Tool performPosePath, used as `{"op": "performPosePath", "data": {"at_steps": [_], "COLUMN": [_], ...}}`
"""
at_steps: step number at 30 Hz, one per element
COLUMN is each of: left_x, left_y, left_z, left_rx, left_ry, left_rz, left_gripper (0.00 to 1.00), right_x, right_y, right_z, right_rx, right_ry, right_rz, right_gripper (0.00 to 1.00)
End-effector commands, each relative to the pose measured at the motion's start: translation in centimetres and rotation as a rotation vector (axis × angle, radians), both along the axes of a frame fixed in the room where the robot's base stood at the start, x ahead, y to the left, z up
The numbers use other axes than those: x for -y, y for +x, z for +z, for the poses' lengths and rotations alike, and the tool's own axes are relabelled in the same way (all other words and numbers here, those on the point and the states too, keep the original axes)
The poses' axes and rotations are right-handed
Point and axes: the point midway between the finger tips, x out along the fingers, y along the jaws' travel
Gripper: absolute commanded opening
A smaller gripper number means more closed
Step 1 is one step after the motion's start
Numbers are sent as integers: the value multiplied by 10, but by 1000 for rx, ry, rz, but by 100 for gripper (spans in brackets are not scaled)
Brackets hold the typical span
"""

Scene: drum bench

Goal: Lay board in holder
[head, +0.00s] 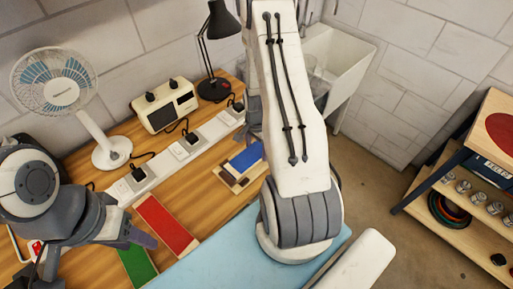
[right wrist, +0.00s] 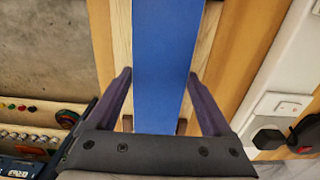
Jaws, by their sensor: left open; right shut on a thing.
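The blue board (head: 246,156) is at the wooden holder (head: 229,178) on the bench, left of my right arm. In the right wrist view the blue board (right wrist: 166,60) lies between my right gripper's fingers (right wrist: 160,78), which are shut on its edges. Pale wood of the holder (right wrist: 204,42) shows along both sides of the board. I cannot tell whether the board rests on the holder or is just above it. In the head view my right gripper is hidden behind my arm. My left gripper (head: 141,236) is open and empty above the bench's front left.
A red board (head: 167,226) and a green board (head: 137,267) lie near my left gripper. A power strip (head: 185,149) with plugs runs behind them. A fan (head: 110,150), a cream device (head: 165,104) and a black lamp (head: 214,88) stand at the back. A shelf is at right.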

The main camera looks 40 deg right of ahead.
Motion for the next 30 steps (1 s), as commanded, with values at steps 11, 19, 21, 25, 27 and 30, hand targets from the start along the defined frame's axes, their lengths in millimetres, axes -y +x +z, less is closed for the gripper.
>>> {"op": "performPosePath", "data": {"at_steps": [11,19,21,25,27,30], "left_x": [0,0,0,0,0,0], "left_y": [0,0,0,0,0,0], "left_z": [-5,-8,-9,-9,-9,-9], "left_rx": [0,0,0,0,0,0], "left_ry": [0,0,0,0,0,0], "left_rz": [0,0,0,0,0,0], "left_gripper": [50,50,50,50,50,50], "right_x": [0,0,0,0,0,0], "right_y": [0,0,0,0,0,0], "right_z": [-6,-10,-11,-11,-11,-11], "right_rx": [1,1,1,1,0,0], "right_ry": [0,0,0,0,0,0], "right_rz": [0,0,0,0,0,0], "right_gripper": [16,16,16,100,100,100]}}
